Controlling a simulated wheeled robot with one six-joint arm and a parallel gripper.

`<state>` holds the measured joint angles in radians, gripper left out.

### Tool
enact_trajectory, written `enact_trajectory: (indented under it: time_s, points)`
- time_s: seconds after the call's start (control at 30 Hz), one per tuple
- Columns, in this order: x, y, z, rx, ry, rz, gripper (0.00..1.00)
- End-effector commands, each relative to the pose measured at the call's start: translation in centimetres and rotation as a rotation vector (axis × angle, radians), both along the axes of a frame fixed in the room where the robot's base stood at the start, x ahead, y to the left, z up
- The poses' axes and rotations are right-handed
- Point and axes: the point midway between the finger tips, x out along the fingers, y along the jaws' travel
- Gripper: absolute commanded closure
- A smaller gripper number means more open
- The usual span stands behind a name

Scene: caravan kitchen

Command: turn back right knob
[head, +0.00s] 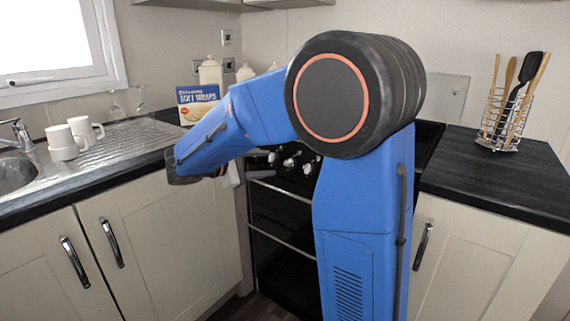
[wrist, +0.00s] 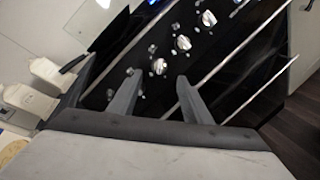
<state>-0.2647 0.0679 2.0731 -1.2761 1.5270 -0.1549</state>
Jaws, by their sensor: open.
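The cooker's black front panel carries a row of silver-white control knobs. In the wrist view one knob (wrist: 159,66) shows beyond the gap between my fingers, with a second knob (wrist: 182,42) and a third knob (wrist: 207,18) further up and right. My gripper (wrist: 155,84) is open and empty, its two grey fingers apart and pointing toward the panel; I see no contact with a knob. In the head view some knobs (head: 289,163) show left of my blue arm, which hides the rest. Which knob is the back right one, I cannot tell.
A silver rail (wrist: 255,60) runs below the knobs across the cooker front. A utensil rack (head: 500,122) stands on the right worktop (head: 490,180).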

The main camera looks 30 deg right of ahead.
Motion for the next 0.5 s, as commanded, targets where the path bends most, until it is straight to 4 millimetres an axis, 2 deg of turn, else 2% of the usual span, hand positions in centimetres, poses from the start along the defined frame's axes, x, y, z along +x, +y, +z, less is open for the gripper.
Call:
enact_trajectory:
  time_s: [0.3,0.5]
  points:
    - [0.6,-5.1,-1.4,-0.001,0.001,-0.003,0.56]
    - [1.0,-7.5,-2.1,-0.001,0.0,-0.002,0.56]
